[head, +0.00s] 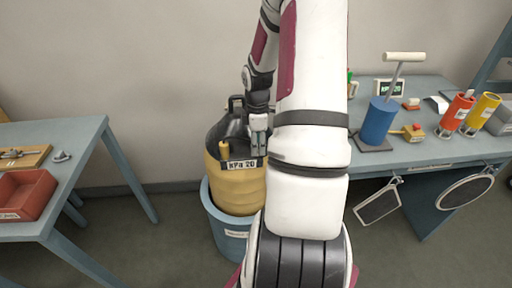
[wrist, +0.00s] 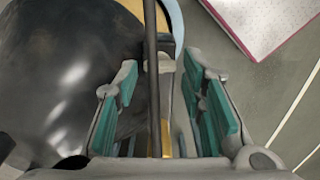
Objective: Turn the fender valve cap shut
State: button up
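The fender (head: 240,185) is a yellow rounded body with a black top (head: 228,128) and a "kPa 20" label (head: 242,164). It sits in a blue tub (head: 228,236). A small yellow upright piece (head: 223,149), which may be the valve cap, stands on the black top, left of my gripper. My gripper (head: 258,146) points down over the right side of the top. In the wrist view the teal-padded fingers (wrist: 160,112) stand apart, with the glossy black top (wrist: 65,75) to their left. A dark bar and a thin yellow strip show between them; contact cannot be told.
My arm hides part of the scene right of the fender. A blue bench (head: 445,150) at right carries a blue pump (head: 379,122) and orange and yellow cylinders. A blue table (head: 78,135) at left holds a red tray (head: 28,195). Floor shows between table and tub.

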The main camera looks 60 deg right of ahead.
jog(key=shift+f, duration=0.8)
jog(key=shift+c, duration=0.6)
grip_shut()
